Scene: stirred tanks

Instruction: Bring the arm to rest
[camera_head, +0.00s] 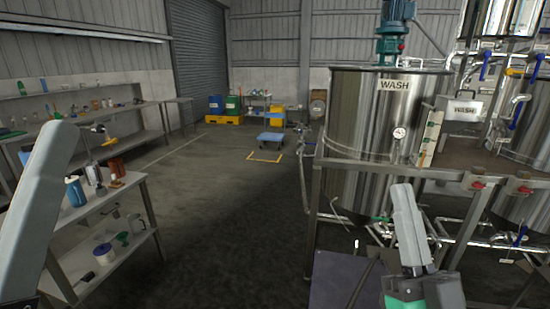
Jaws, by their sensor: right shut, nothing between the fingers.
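My left arm (40,200) comes in at the left edge as a light grey link. Its gripper cannot be made out in this view.
A shelf table (135,186) with bottles and jars stands beside my left arm. Pipes, blue-handled valves and a steel rail (440,174) crowd the right side. A dark flat panel (340,279) lies left of my right gripper. The floor (235,220) between is clear.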

